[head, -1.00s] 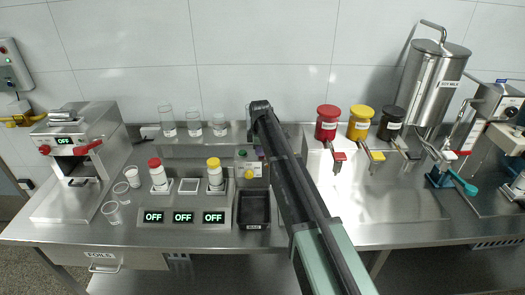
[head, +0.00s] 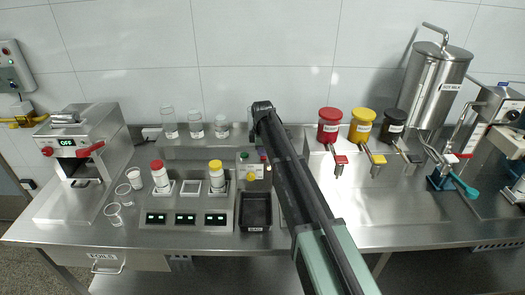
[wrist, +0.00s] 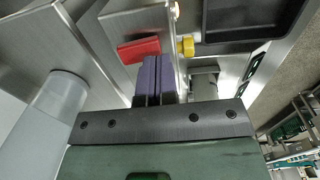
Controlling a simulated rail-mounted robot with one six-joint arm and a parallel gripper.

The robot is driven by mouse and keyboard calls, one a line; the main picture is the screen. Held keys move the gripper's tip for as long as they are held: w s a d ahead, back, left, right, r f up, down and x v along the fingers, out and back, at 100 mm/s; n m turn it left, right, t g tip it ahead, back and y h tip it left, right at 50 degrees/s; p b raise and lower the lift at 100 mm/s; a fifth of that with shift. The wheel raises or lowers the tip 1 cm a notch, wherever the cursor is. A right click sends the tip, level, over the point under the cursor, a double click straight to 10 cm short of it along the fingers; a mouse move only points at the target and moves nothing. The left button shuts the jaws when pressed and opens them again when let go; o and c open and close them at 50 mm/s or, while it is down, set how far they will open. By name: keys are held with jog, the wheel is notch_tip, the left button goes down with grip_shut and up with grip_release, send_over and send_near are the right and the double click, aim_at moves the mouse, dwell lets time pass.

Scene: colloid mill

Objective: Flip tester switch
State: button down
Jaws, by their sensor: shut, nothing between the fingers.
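A small metal control box (head: 253,170) with a yellow knob (head: 251,176) and small buttons stands on the bench, left of my arm. Beside it is a three-station unit (head: 187,205) with lit green displays; their text is too small to read. My gripper is hidden behind my arm in the head view. In the wrist view its purple fingers (wrist: 153,78) are shut and empty. Their tips are close to a red switch-like block (wrist: 139,48) on a metal face; I cannot tell if they touch. The yellow knob (wrist: 188,46) is just right of the tips.
A black tray (head: 256,210) lies in front of the box. Red-capped (head: 159,175) and yellow-capped (head: 216,174) bottles stand on the unit. Clear cups (head: 115,214) are left of it. Red, yellow and black-lidded containers stand right of my arm.

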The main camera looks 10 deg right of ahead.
notch_tip(320, 180, up, 14)
jog(key=s+p, duration=0.2)
jog(key=p, duration=1.1)
jog(key=shift+a+p, duration=0.15)
jog(key=shift+p, duration=0.2)
jog(key=shift+f, duration=0.1)
